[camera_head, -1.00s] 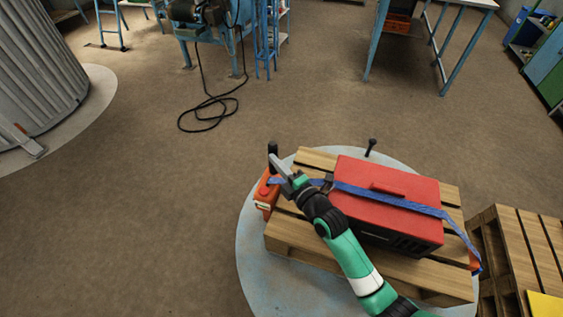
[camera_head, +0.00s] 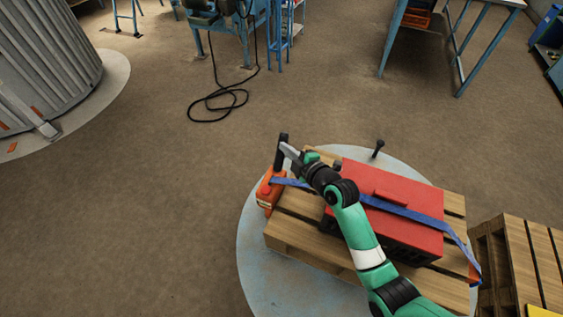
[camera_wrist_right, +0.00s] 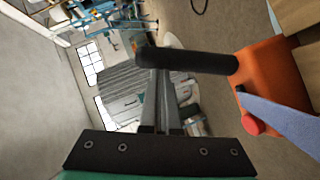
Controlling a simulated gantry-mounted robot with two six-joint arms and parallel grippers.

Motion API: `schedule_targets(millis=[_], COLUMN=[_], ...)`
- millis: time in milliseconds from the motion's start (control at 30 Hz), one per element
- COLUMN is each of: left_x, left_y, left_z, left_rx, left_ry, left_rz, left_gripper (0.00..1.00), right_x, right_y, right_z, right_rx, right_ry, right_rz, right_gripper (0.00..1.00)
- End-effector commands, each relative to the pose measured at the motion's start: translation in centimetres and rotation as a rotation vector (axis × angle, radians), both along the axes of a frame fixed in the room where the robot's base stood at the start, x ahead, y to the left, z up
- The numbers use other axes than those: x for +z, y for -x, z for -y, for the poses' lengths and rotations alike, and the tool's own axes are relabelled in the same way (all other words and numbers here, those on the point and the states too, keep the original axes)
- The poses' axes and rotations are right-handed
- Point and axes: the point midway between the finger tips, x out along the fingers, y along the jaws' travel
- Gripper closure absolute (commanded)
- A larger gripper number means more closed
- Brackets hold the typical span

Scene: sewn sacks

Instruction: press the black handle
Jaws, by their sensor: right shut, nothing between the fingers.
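The black handle (camera_head: 281,151) stands up from an orange device (camera_head: 268,191) at the left edge of the pallet. In the right wrist view the black handle (camera_wrist_right: 190,60) lies across the picture just beyond my fingertips, joined at its right end to the orange device (camera_wrist_right: 272,75). My right gripper (camera_head: 284,147) is shut and empty, with its tips at the handle's upper part. The tips look to be at or against the handle; exact contact cannot be told. A red button (camera_wrist_right: 252,124) shows on the orange device. My left gripper is not in view.
A red box (camera_head: 385,205) sits on the wooden pallet (camera_head: 300,240), held by a blue strap (camera_head: 400,208). A dark post (camera_head: 378,148) stands behind it. Another pallet (camera_head: 525,250) is at the right. The floor left of the device is clear.

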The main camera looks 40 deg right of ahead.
Motion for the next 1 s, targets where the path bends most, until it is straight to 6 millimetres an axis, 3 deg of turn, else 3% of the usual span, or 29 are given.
schedule_targets(millis=[733,867,1000], left_x=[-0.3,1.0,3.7], left_y=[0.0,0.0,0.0], left_z=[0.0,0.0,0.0], left_rx=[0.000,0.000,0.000], left_ry=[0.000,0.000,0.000], left_rz=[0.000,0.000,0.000], left_gripper=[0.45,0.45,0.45], right_x=[-0.2,0.7,2.4], right_y=[-0.2,0.2,1.2], right_z=[0.5,-0.3,-1.9], right_rx=[-0.002,0.002,0.009], right_ry=[0.005,0.004,0.004], right_rz=[-0.003,-0.003,-0.003], right_gripper=[1.00,1.00,1.00])
